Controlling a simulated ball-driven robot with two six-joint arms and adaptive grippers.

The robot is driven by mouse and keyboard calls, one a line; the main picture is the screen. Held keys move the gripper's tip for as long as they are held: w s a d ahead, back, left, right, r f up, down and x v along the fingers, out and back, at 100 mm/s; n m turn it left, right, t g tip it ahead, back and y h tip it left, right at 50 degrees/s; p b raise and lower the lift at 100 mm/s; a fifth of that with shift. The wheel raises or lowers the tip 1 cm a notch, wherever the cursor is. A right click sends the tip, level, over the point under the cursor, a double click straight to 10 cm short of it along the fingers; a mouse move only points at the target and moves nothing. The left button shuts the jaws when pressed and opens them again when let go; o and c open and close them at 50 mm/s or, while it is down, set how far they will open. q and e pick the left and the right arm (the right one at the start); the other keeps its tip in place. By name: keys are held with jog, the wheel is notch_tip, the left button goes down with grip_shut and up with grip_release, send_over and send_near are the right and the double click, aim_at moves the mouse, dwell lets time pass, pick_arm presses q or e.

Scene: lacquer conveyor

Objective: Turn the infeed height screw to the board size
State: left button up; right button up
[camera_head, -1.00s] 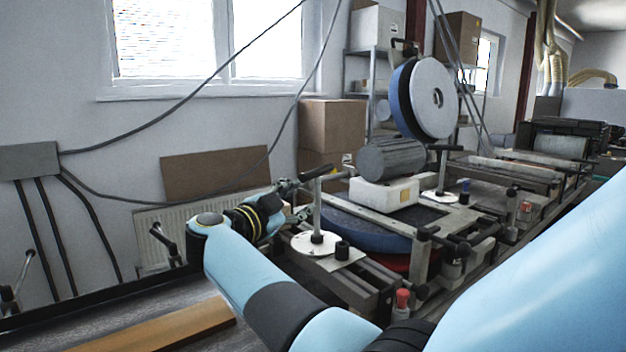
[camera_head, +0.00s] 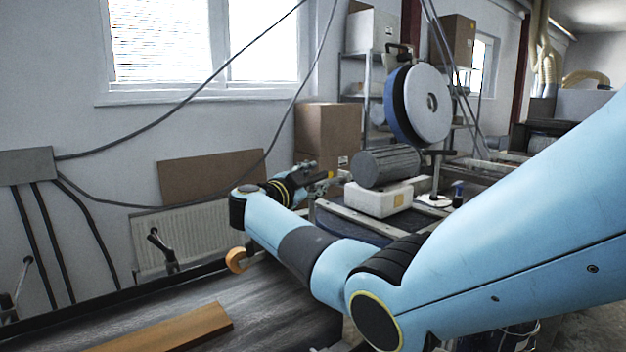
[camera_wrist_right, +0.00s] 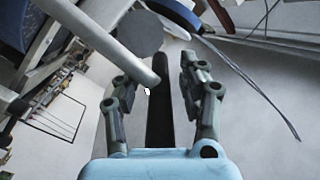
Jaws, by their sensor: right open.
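In the right wrist view a pale post (camera_wrist_right: 98,40) comes in from the upper left. A black bar handle (camera_wrist_right: 158,120) at its end lies between the fingers of my right gripper (camera_wrist_right: 157,76). The fingers are open, with a gap visible on the right side of the bar; contact on the left side I cannot tell. In the head view my right gripper (camera_head: 318,178) is small, left of the grey motor (camera_head: 390,163), and the post below it is mostly hidden by my arm. A wooden board (camera_head: 165,331) lies at the lower left. My left gripper is out of view.
A second post with a black T-handle (camera_head: 437,168) stands beyond the white motor block (camera_head: 379,199). A large blue-rimmed wheel (camera_head: 427,104) rises behind the motor. An orange round piece (camera_head: 237,260) sits at the conveyor's edge. Cardboard boxes (camera_head: 327,132) stand by the wall.

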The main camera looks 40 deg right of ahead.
grip_shut()
dwell(0.4)
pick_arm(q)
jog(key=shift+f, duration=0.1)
